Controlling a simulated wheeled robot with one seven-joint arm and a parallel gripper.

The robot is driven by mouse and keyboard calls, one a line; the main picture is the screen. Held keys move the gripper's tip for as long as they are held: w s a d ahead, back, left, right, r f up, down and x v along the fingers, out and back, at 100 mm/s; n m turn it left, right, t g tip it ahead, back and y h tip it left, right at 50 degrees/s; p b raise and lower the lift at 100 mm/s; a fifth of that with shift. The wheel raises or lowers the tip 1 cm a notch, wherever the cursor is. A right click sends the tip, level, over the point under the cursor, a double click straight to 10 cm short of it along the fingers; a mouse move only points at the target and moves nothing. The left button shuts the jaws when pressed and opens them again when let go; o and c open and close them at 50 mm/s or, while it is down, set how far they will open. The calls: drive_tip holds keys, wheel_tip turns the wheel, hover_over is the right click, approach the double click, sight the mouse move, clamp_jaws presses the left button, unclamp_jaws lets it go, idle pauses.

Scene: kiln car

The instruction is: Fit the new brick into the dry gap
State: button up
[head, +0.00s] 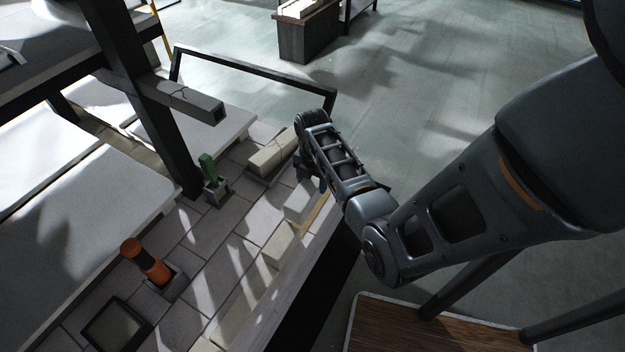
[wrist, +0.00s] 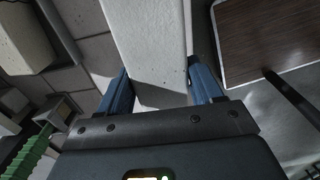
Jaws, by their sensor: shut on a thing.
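My gripper (head: 313,183) is low over the outer edge of the kiln car, at the row of pale edge bricks (head: 278,243). In the wrist view, its blue fingers (wrist: 160,90) stand on either side of a pale brick (wrist: 148,40) and are shut on it. In the head view, a pale grey brick (head: 299,204) shows just below the gripper, in line with the row. My arm hides part of this spot. I cannot tell whether the brick is seated or slightly raised, and the gap itself is not clearly visible.
Another pale brick (head: 272,151) lies left of the gripper. A green-handled tool (head: 209,168) and an orange-handled tool (head: 147,262) stand in holders on the deck. A dark tray (head: 115,326) is at lower left. A dark post (head: 160,130) and a cracked beam (head: 178,98) rise behind.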

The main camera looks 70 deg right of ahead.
drive_tip(key=shift+f+b, duration=2.2)
drive_tip(key=shift+f, duration=1.1)
idle(0.7)
drive_tip(key=o, duration=1.4)
drive_tip(key=shift+f, duration=0.1)
drive_tip(key=shift+r+p, duration=2.75)
drive_tip(key=shift+r, duration=0.05)
drive_tip(key=shift+r+p, duration=0.3)
drive_tip(key=shift+r, duration=0.95)
